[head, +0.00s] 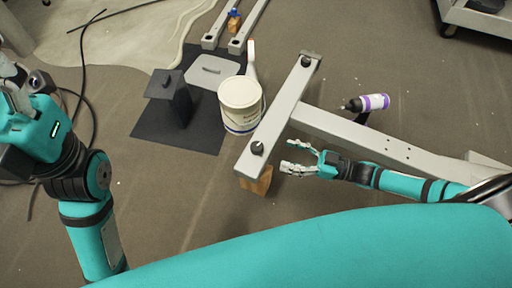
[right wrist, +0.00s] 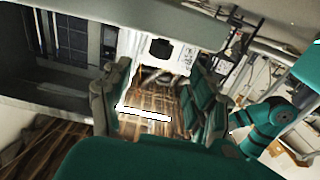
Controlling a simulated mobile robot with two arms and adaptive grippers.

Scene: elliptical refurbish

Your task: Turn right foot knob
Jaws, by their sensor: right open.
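A grey T-shaped foot frame lies on the floor in the middle of the head view, its crossbar (head: 278,112) slanting from lower left to upper right. A black near knob (head: 257,149) sits at the lower end, and a black far knob (head: 306,62) sits at the upper end. My right gripper (head: 289,157) is open and empty, just right of the near knob and apart from it. Its spread fingers also show in the right wrist view (right wrist: 158,100), with no knob seen between them. My left gripper (head: 14,98) is at the left edge, its fingers unclear.
A wooden block (head: 257,182) supports the near end of the crossbar. A white bucket (head: 240,104) stands close left of it. A purple-and-white bottle (head: 374,102) is beyond the long beam (head: 370,143). A dark mat (head: 205,136) bears a black stand (head: 172,100).

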